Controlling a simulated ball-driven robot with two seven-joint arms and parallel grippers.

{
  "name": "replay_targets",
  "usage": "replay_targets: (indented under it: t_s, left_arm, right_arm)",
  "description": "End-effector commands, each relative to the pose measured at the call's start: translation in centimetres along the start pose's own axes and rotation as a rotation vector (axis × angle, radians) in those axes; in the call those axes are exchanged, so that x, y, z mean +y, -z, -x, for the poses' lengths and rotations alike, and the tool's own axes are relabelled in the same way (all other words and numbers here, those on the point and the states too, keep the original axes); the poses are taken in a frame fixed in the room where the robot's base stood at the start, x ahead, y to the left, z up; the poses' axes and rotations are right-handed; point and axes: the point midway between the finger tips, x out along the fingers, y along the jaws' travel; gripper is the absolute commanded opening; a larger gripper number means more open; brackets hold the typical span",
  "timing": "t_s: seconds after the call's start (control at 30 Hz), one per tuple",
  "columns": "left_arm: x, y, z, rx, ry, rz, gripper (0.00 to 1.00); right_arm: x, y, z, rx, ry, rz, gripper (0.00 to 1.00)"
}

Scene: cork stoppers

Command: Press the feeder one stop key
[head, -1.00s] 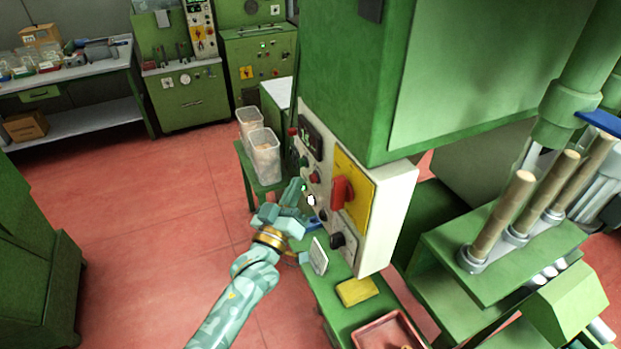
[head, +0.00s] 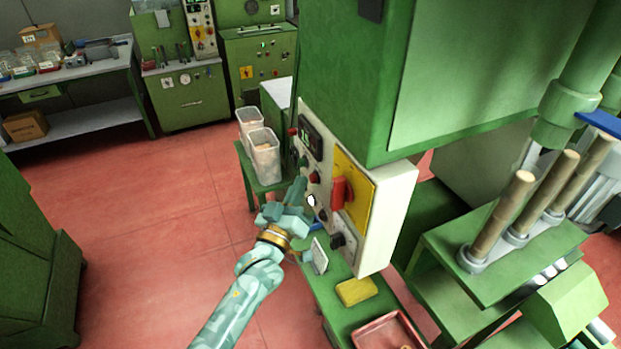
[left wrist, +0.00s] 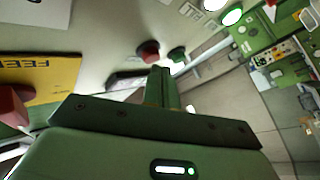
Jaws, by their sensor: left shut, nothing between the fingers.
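The control panel (head: 372,235) is a pale box on the green machine, with a red button (head: 314,177) and a green button (head: 303,161). My left gripper (head: 301,184) is shut and empty, its fingertips close to the panel's left part by these buttons. In the left wrist view the shut fingers (left wrist: 161,75) point between a red button (left wrist: 148,51) and a green button (left wrist: 178,53). I cannot tell whether they touch either one. Key labels are too small to read. My right gripper is not in view.
A red rotary switch (head: 339,191) sits on a yellow plate (head: 358,190), with a black knob (head: 338,241) below. A green bench (head: 345,316) under the panel holds a yellow block (head: 357,291) and a red tray (head: 365,336). Clear bins (head: 265,160) stand behind. The floor at left is free.

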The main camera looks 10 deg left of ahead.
Motion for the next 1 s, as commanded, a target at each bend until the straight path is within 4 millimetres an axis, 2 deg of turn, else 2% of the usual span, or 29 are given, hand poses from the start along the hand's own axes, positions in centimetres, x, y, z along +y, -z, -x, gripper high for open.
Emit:
replay_targets:
  t_s: [1.0]
  left_arm:
    - [0.36, -0.44, -0.55, -0.001, 0.0, 0.0, 0.0]
  right_arm:
    - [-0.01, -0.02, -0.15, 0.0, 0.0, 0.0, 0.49]
